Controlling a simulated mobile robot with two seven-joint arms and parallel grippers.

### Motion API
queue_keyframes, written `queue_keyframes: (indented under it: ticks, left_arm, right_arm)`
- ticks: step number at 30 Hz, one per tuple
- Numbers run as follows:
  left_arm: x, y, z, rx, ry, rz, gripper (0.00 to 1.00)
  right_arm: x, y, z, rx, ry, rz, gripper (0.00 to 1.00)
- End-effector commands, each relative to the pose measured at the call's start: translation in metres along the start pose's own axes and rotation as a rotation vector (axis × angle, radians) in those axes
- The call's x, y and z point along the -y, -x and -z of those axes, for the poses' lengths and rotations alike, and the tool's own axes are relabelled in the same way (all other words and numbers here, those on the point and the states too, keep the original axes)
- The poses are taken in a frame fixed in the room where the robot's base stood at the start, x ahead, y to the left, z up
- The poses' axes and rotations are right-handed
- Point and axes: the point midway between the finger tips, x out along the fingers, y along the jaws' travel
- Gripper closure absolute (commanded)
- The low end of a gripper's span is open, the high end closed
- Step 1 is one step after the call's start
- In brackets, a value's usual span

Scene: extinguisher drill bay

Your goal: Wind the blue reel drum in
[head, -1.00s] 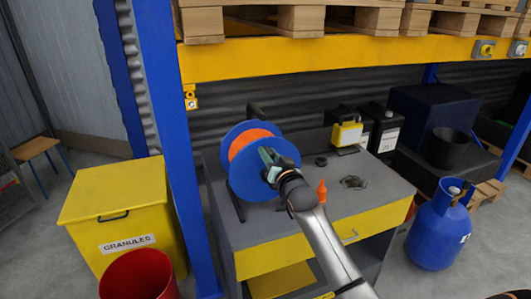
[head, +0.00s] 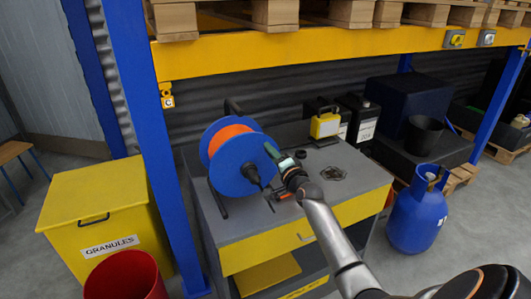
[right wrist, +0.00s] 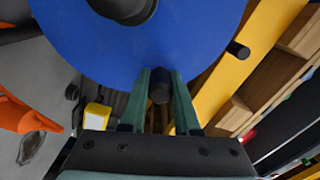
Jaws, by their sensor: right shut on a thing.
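The blue reel drum (head: 226,178), with an orange hose (head: 228,137) between its flanges, stands on the grey cabinet top. A dark hub (head: 250,172) sticks out of its front face. My right gripper (head: 271,155) is at the drum's right side. In the right wrist view its green fingers (right wrist: 160,78) are shut on a dark round knob (right wrist: 159,90) in front of the blue flange (right wrist: 190,35), near the edge. In the head view the fingers hide the knob. My left gripper is not in view.
The grey cabinet (head: 240,228) also carries a yellow-black lamp (head: 324,125). An orange nozzle (right wrist: 18,112) lies close to my gripper. A blue post (head: 150,150) and a yellow granules bin (head: 95,205) stand left, a blue cylinder (head: 417,215) right. A yellow beam (head: 300,50) crosses above.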

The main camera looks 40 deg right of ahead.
Motion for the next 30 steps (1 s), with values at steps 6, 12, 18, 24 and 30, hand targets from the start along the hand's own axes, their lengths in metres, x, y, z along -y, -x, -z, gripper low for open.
queue_keyframes:
  ticks: [6,12,18,24,30]
  left_arm:
    - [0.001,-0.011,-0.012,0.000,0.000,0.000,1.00]
    - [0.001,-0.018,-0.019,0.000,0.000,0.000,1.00]
    - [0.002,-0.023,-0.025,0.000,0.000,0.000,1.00]
    - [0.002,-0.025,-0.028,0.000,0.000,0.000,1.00]
    - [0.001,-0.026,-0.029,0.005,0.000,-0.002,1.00]
  right_arm:
    - [-0.021,0.000,0.004,0.000,-0.206,-0.001,1.00]
    - [-0.035,0.000,0.006,0.000,-0.373,-0.001,1.00]
    - [-0.045,0.000,0.006,0.000,-0.501,0.000,1.00]
    - [-0.051,0.000,0.005,0.001,-0.580,0.000,1.00]
    - [-0.054,0.000,0.004,0.001,-0.614,-0.001,1.00]
